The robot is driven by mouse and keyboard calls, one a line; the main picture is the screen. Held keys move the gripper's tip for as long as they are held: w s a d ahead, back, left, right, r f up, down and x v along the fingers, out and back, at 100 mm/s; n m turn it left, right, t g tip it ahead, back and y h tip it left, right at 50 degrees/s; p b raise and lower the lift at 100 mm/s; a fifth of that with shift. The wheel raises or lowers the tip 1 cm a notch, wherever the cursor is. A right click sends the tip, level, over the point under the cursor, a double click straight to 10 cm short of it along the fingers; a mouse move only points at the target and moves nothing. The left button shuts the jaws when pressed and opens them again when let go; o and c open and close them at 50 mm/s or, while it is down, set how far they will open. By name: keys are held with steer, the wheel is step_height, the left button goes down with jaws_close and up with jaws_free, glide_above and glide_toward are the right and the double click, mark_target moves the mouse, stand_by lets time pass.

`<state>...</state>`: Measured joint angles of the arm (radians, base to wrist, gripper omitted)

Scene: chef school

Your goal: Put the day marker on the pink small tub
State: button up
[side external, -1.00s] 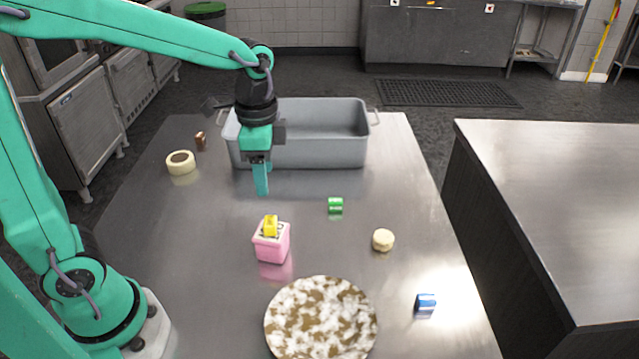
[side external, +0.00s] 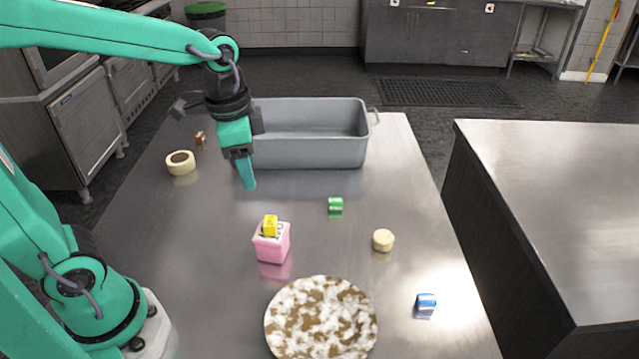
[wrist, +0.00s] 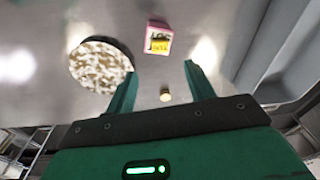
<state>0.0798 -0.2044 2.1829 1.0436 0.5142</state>
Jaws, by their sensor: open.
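The pink small tub (side external: 271,249) stands upright on the steel table, left of the middle, with a dark-and-white pattern on its top. A small yellow block (side external: 270,225), seemingly the day marker, rests on that top. In the wrist view the tub (wrist: 159,27) and the yellow block (wrist: 160,47) show ahead of the fingers. My gripper (side external: 248,186) is in the air beyond the tub, in front of the grey bin, and touches neither. In the wrist view my gripper (wrist: 162,70) has its fingers spread, with nothing held between them.
A mottled brown-and-white plate (side external: 321,318) lies nearest the camera. The grey bin (side external: 310,152) stands at the back. A green block (side external: 335,206), a cream round piece (side external: 383,240), a blue block (side external: 426,302), a tape roll (side external: 181,162) and a brown piece (side external: 200,138) lie apart.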

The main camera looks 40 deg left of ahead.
steer(key=s+a+r+n+t, duration=0.2)
steer(key=s+n+t, duration=0.2)
steer(key=s+n, duration=0.2)
steer(key=shift+s+a+r+n, duration=0.2)
steer(key=shift+s+r+n, duration=0.2)
steer(key=shift+s, duration=0.7)
